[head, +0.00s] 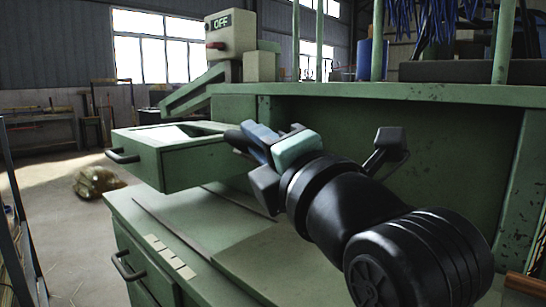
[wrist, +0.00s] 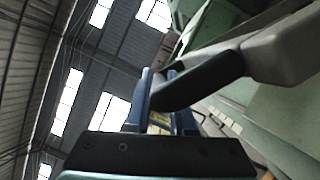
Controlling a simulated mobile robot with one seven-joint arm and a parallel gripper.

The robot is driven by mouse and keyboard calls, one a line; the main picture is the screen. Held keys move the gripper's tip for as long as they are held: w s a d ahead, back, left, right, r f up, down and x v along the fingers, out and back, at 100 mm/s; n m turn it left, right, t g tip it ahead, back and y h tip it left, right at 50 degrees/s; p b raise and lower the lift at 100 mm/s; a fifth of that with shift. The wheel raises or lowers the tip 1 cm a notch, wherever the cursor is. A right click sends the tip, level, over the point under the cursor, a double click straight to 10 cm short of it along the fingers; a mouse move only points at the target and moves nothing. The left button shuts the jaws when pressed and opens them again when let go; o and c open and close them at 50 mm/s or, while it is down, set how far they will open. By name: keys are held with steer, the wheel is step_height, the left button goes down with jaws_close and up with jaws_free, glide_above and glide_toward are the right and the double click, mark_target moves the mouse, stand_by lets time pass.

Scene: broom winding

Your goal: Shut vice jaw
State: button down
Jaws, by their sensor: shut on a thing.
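In the wrist view, my gripper (wrist: 166,85) has its blue fingers closed around a black handle (wrist: 212,78). The handle joins a pale grey lever arm (wrist: 285,45) running to the upper right. In the head view, my gripper (head: 247,143) is at the centre, beside the open green drawer and above the lower worktop. A dark piece (head: 234,139) shows at its fingertips, probably the handle. I cannot clearly make out the vice jaw in either view, nor how wide it stands.
The green drawer (head: 165,155) sticks out to the left of my gripper. The green bench's upper shelf (head: 400,91) and posts stand behind my arm. A switch box marked OFF (head: 231,34) is at the back. Floor to the left is mostly open, with a sack (head: 98,181) on it.

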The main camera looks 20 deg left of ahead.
steer(key=s+a+f+n+y+b, duration=0.1)
steer(key=s+f+n+b, duration=0.1)
steer(key=f+b, duration=0.7)
steer(key=s+a+f+n+y+b, duration=0.1)
steer(key=s+f+n+b, duration=0.2)
steer(key=f+b, duration=0.6)
steer(key=shift+f+n+y+b, duration=0.2)
steer(key=shift+n+y+b, duration=0.35)
steer(key=shift+b, duration=1.25)
steer(key=shift+s+a+f, duration=0.1)
steer(key=shift+f, duration=0.15)
steer(key=c, duration=0.8)
jaws_free()
steer(key=shift+o, duration=0.2)
steer(key=shift+r, duration=0.1)
steer(key=shift+h, duration=0.25)
step_height(320, 180, up, 10)
steer(key=p, duration=0.5)
steer(key=shift+p, duration=0.35)
